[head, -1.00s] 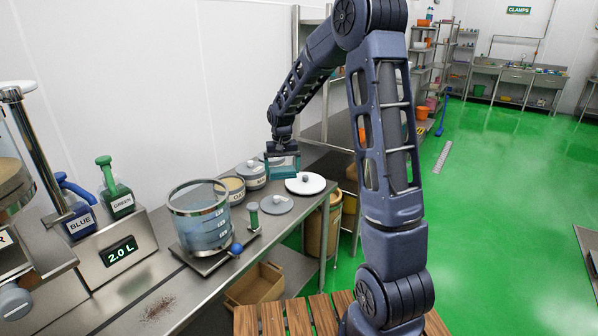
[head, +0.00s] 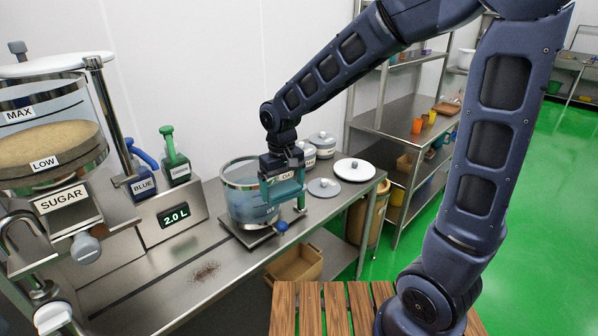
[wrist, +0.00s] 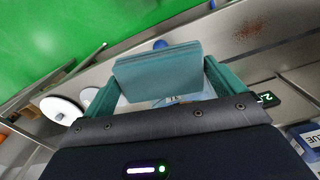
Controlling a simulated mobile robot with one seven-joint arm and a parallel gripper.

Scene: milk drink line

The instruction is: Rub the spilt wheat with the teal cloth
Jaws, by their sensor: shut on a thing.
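My gripper (head: 284,190) is in front of the clear measuring vessel in the head view, above the counter. It is shut on the teal cloth (wrist: 158,73), a folded pad that shows between the two teal fingers in the wrist view. In the head view the cloth is hard to tell apart from the fingers. The spilt wheat (head: 204,272) is a reddish-brown scatter on the steel counter, left of and nearer than the gripper. It also shows in the wrist view (wrist: 248,30), at the upper right, apart from the cloth.
The clear vessel (head: 240,205) stands on a scale beside the gripper. Grey (head: 323,187) and white (head: 354,169) lids lie to the right. Blue (head: 143,184) and green (head: 177,166) bottles and the 2.0 L display (head: 174,216) stand behind the spill. The counter around the spill is clear.

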